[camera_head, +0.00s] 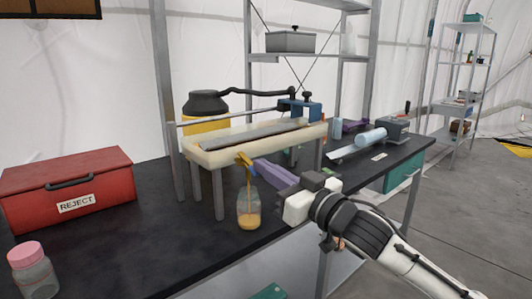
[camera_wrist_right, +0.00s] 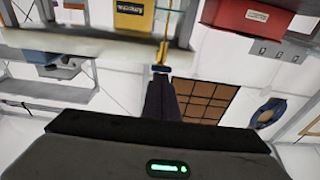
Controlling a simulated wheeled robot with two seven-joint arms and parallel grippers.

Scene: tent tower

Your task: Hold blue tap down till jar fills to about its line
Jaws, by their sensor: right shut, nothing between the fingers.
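A clear jar (camera_head: 249,203) stands upright on the dark bench under the trough, with orange liquid (camera_head: 249,221) in its lower part. A thin orange stream runs down into it from the yellow-orange spout (camera_head: 243,159) on the trough's front. I cannot make out the jar's line. My right gripper (camera_head: 257,164) is shut and empty, its purple fingers reaching to the spout. In the wrist view, the fingertips (camera_wrist_right: 160,78) are at a small blue tap piece (camera_wrist_right: 160,69); whether they press it is unclear. My left gripper is not in view.
The cream trough (camera_head: 215,156) stands on legs above the bench (camera_head: 165,235). A red REJECT box (camera_head: 100,165) and a pink-lidded jar (camera_head: 35,275) are at left. A yellow drum with a black top (camera_head: 205,103) is behind. A grey-blue device (camera_head: 372,138) lies at right.

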